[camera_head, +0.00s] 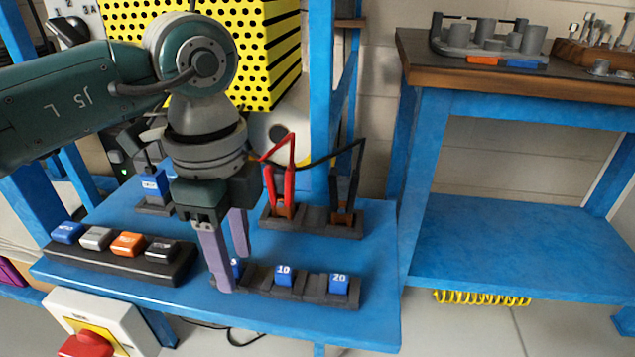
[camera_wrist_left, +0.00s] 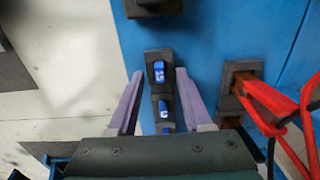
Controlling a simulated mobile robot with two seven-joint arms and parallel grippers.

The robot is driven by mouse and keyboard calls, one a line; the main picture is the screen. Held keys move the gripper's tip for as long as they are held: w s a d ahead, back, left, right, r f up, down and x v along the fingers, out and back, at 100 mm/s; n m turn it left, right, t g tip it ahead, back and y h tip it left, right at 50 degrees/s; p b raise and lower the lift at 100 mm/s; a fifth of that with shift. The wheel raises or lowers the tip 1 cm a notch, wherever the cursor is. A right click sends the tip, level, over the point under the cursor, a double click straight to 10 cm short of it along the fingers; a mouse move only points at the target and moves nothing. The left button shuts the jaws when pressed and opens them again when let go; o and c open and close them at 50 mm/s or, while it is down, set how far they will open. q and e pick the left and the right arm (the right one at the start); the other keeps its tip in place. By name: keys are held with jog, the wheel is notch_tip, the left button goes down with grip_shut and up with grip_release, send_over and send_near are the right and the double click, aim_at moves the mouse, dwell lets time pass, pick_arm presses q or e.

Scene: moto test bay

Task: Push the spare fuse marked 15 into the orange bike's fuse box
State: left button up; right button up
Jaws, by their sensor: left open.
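The fuse marked 15 is blue and sits in the left end of a dark fuse rack (camera_head: 312,287) on the blue table; only a sliver of this fuse (camera_head: 237,268) shows in the head view. In the left wrist view the fuse marked 15 (camera_wrist_left: 159,74) is plain, upright in its slot. My left gripper (camera_head: 233,272) is open, pointing down at that end of the rack. In the left wrist view its fingertips (camera_wrist_left: 159,79) are on either side of the fuse, with gaps. Neither the orange bike nor its fuse box can be made out. My right gripper is not in view.
Fuses marked 10 (camera_head: 284,275) and 20 (camera_head: 339,284) share the rack. A dark block (camera_head: 120,265) with several coloured pieces stands to its left. Red (camera_head: 280,190) and black (camera_head: 346,194) clamps stand behind. A second blue bench (camera_head: 510,240) stands right, its lower shelf clear.

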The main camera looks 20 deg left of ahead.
aim_at(235, 262)
pick_arm(q)
grip_shut()
dwell(0.3)
dwell(0.3)
jog(key=shift+r, duration=0.15)
notch_tip(235, 262, up, 20)
jog(key=p, duration=0.6)
